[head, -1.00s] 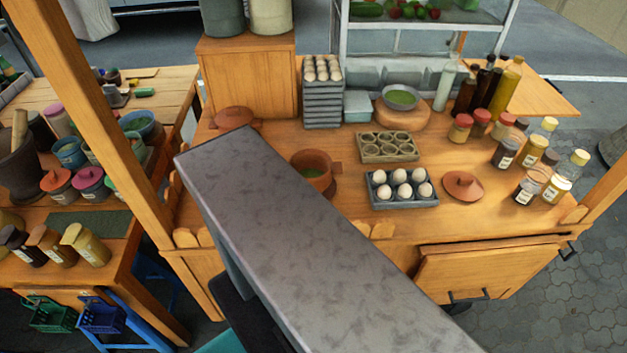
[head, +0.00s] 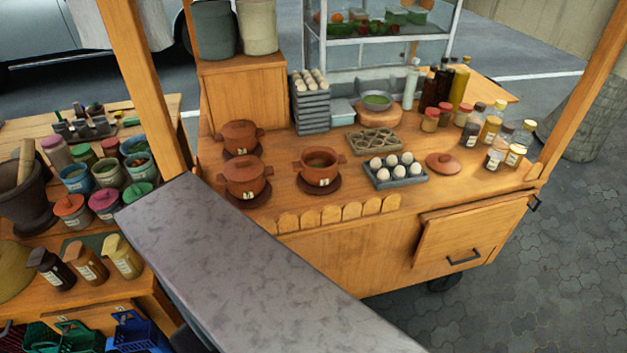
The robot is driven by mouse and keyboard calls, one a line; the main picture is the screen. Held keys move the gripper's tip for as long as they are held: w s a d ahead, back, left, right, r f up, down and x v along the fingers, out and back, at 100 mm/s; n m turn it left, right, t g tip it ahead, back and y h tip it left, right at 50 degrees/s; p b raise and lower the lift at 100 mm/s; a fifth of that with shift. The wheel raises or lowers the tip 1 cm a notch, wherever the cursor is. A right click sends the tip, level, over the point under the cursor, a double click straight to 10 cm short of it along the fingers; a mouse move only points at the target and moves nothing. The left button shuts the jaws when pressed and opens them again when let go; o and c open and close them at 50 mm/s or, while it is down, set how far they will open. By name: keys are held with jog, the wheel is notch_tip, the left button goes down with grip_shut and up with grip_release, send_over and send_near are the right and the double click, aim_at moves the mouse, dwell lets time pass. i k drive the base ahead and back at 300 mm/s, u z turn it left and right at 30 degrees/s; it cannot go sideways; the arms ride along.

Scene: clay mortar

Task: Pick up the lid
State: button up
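A round terracotta lid (head: 443,163) with a small knob lies flat on the wooden cart top, just right of the egg tray.
A grey egg tray (head: 396,181) and an empty mould tray (head: 374,141) sit left of the lid. Bottles and jars (head: 493,127) crowd the right back. A wooden post (head: 588,90) rises at the right. Cart top in front of the lid is clear.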

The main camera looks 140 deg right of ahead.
aim_at(444, 163)
jog(key=z, duration=0.1)
jog(key=i, duration=0.35)
jog(key=u, duration=0.5)
jog(key=k, duration=0.15)
jog(key=z, duration=3.25)
jog(key=k, duration=0.25)
jog(key=z, duration=2)
